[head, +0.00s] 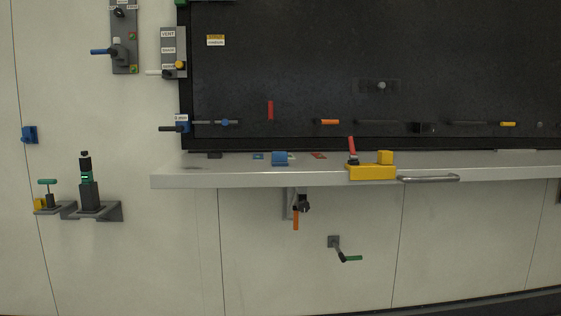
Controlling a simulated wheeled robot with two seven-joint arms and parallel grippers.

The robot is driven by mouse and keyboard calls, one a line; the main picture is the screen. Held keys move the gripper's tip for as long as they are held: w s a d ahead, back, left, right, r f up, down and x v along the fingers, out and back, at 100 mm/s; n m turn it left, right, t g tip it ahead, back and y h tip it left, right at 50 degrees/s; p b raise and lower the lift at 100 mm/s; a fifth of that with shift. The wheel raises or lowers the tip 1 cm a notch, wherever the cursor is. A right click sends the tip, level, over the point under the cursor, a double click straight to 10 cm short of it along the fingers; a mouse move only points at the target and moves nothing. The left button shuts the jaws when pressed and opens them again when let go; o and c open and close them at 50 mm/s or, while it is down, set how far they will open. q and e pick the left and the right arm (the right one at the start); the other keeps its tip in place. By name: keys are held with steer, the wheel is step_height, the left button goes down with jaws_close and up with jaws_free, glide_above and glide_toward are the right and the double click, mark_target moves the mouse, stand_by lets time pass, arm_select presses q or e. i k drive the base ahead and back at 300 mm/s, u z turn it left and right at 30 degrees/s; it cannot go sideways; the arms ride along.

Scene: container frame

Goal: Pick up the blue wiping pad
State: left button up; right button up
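Neither of my grippers shows in the head view, and nothing touches the blue item.
A yellow block with a red lever (371,172) and a metal handle bar (428,178) sit at the shelf front, to the right. An orange-handled valve (296,218) hangs under the shelf. A dark panel (300,60) stands behind. A green-and-black bottle-like tool (87,185) stands on a left bracket.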

mark_target(279, 158)
steer(key=z, duration=0.5)
steer(key=i, duration=0.7)
steer(key=z, duration=0.15)
